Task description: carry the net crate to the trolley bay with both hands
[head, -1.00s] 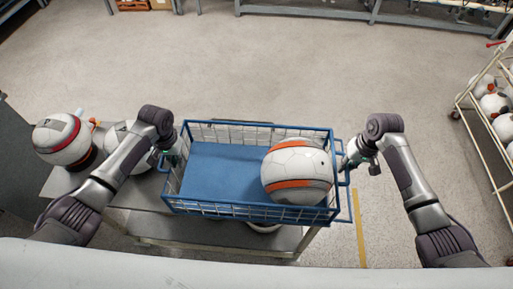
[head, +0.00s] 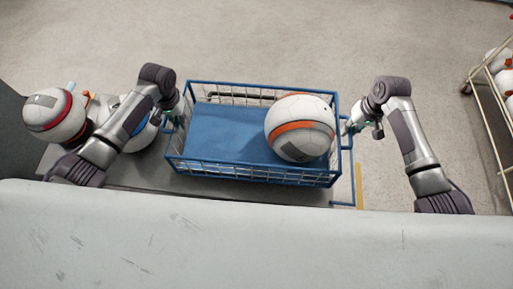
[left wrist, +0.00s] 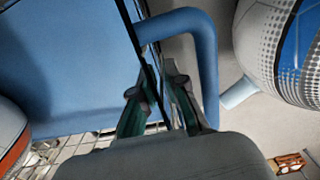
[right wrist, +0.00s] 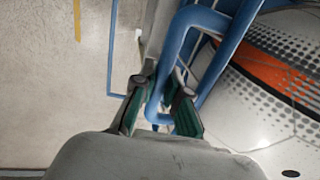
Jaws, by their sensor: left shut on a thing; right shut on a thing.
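The net crate (head: 222,181) is a blue-framed wire basket with a blue floor, in the middle of the head view. A white ball with orange bands (head: 300,128) lies in its right part. The trolley bay cannot be made out for certain.
A grey bench (head: 150,179) lies below and left of the crate. A white ball with a red band (head: 55,115) and another ball (head: 133,120) stand there. A pale rack (head: 484,113) with balls is at the right edge. The floor beyond the crate is clear.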

